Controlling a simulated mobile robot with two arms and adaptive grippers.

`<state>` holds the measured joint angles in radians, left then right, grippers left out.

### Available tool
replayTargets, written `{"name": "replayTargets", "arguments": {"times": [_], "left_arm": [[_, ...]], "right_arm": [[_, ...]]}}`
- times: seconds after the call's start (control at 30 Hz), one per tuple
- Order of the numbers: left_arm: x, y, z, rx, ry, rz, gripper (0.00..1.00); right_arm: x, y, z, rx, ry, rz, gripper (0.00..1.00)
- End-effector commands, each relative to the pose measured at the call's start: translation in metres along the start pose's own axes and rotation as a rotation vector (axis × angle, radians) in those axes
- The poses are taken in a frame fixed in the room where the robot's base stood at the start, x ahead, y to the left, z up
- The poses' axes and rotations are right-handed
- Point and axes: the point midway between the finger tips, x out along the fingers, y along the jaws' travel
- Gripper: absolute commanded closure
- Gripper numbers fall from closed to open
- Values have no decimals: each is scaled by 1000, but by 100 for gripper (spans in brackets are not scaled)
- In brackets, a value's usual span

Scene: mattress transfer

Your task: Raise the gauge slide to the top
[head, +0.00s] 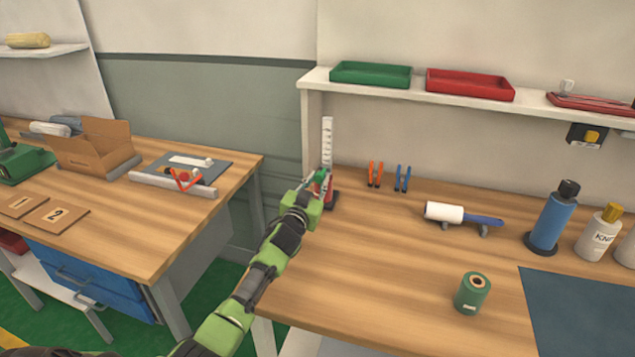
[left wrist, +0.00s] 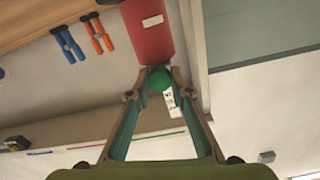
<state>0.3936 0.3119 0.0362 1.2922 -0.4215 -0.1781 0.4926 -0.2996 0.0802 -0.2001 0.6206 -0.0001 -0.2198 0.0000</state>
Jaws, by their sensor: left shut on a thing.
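In the left wrist view, the fingertips of the left gripper (left wrist: 159,76) close around the round green knob (left wrist: 160,81). A red part of the gauge with a small white label (left wrist: 146,38) lies just beyond, and a piece of the white scale (left wrist: 170,101) shows beside the knob. My right gripper is not in view.
A shelf (head: 422,91) with a green tray (head: 371,74) and red tray (head: 470,85) hangs above the bench. Orange clamps (head: 375,174) and blue clamps (head: 402,179) stand right of the gauge. The bench front middle is clear beside a green roll (head: 472,294).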

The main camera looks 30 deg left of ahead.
Motion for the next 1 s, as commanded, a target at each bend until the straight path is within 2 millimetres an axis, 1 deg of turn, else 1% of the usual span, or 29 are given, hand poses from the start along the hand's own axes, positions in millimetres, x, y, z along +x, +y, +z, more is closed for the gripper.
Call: {"name": "replayTargets", "arguments": {"times": [0.17, 0.4, 0.5, 0.6, 0.73, 1.0], "left_arm": [[0, -7, -32, 0, 1, -2, 100], [0, -16, -81, 0, 2, -1, 100], [0, -20, -100, 0, 2, -1, 100], [0, -23, -116, -1, 4, -1, 100], [0, -25, -126, 1, 3, -1, 100], [0, -26, -128, 0, 6, -1, 100]], "right_arm": [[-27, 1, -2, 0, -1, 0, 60], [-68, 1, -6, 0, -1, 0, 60], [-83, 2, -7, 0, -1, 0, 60], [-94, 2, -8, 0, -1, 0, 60], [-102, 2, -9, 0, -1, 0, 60], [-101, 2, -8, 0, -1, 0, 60]]}}
